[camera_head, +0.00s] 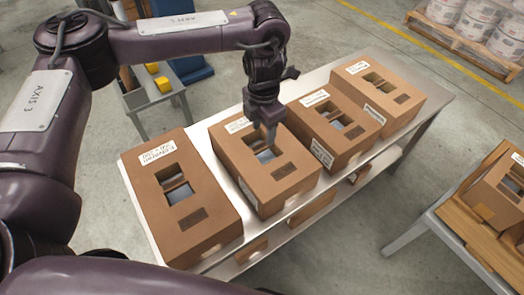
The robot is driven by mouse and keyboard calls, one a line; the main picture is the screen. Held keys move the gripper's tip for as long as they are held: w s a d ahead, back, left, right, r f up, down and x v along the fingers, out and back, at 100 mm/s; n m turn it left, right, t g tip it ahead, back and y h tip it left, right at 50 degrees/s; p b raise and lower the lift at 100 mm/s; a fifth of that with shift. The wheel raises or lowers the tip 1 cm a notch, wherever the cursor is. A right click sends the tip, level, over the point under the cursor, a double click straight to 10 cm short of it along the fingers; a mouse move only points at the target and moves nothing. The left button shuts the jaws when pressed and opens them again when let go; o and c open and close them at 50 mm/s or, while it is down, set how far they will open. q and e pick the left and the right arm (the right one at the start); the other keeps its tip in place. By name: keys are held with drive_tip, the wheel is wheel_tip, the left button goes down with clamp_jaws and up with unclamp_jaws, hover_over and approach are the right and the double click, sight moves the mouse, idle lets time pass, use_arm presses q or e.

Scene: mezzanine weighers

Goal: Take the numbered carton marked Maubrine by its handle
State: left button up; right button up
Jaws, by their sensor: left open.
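Several brown cartons stand in a row on a metal table (151,213). They are a first (215,237), a second (299,190), a third (352,150) and a far-right one (405,93). Each has a white label and a top cutout with a strip like a handle across it. The label print is too small to read, so I cannot tell which carton is marked Maubrine. My left gripper (269,140) is open, pointing down over the second carton's cutout, and partly hides its label and cutout. I cannot tell whether the fingers touch the handle. My right gripper is not in view.
More cartons (318,208) sit on a shelf under the table. A second table with an open carton (498,190) is at the right. A small grey stand with yellow blocks (163,84) is behind. A pallet of white tubs (478,20) is at the back right.

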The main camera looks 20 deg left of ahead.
sight(262, 145)
use_arm(q)
drive_tip(key=f, duration=0.6)
drive_tip(key=shift+a+b, duration=0.2)
drive_tip(key=shift+b, duration=0.2)
drive_tip(key=shift+s+r, duration=0.1)
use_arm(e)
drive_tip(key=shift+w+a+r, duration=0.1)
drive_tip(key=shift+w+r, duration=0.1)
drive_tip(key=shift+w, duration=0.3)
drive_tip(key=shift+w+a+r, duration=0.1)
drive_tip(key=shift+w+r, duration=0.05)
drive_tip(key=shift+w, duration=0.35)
use_arm(q)
clamp_jaws()
